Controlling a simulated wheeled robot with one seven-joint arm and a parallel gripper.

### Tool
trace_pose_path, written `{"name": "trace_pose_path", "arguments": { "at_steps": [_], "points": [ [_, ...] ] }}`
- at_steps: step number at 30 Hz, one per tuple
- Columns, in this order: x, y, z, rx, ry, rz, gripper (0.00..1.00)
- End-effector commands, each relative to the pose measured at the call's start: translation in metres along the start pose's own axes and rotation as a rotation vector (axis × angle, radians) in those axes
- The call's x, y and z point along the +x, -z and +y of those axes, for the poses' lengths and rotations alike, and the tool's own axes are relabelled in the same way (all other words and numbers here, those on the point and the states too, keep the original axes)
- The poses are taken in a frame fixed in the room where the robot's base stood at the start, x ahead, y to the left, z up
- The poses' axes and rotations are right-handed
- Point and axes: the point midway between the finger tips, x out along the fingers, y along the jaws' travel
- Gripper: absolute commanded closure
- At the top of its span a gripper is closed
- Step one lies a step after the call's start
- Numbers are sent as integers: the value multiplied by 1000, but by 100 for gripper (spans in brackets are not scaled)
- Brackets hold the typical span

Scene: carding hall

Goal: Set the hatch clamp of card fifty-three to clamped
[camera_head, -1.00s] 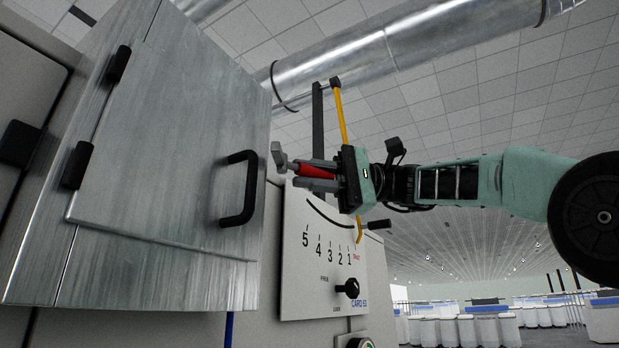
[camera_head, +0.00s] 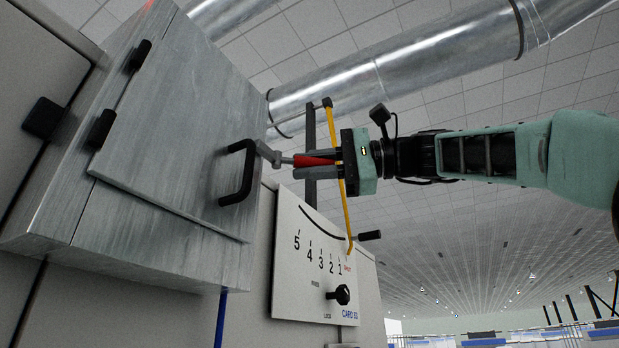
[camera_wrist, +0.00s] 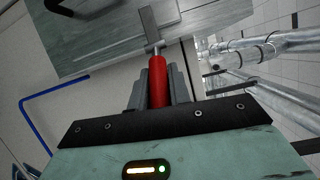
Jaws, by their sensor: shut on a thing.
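The hatch (camera_head: 175,130) is a grey metal door with a black pull handle (camera_head: 240,173), and it looks closed. The hatch clamp is a lever with a red grip (camera_head: 313,160) and a grey metal end (camera_head: 268,153) close beside the pull handle. My gripper (camera_head: 310,163) is shut around the red grip, right of the hatch. In the wrist view the red grip (camera_wrist: 157,82) lies between my fingers, its metal shank and crosspiece (camera_wrist: 150,25) reaching toward the hatch edge. Whether the metal end bears on the hatch cannot be told. The panel below is labelled CARD 53 (camera_head: 349,315).
A white scale panel (camera_head: 300,270) with a black knob (camera_head: 340,294) sits below my gripper. A yellow rod (camera_head: 345,215) and a dark post (camera_head: 311,150) stand close by my gripper. Large ducts (camera_head: 420,75) run overhead. Open room lies to the right.

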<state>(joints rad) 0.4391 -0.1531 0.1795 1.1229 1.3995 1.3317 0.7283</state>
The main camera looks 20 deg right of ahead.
Motion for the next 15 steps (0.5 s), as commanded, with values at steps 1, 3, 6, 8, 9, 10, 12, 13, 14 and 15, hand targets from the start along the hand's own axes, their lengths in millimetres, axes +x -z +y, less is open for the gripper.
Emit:
{"name": "trace_pose_path", "arguments": {
  "at_steps": [1, 3, 6, 8, 9, 10, 12, 13, 14, 15],
  "points": [
    [0, 1, 1, 1, -2, 5, 100],
    [0, 1, 1, 1, -2, 7, 100],
    [0, 1, 1, 1, -2, 8, 100],
    [0, 1, 1, 1, -3, 8, 100],
    [0, 1, 1, 1, -3, 8, 100],
    [0, 1, 1, 1, -3, 8, 100],
    [0, 1, 1, 0, -3, 8, 70],
    [0, 1, 1, 0, -3, 8, 62],
    [0, 1, 1, 0, -2, 7, 59],
    [0, 1, 1, 0, -2, 7, 59]
  ]
}}
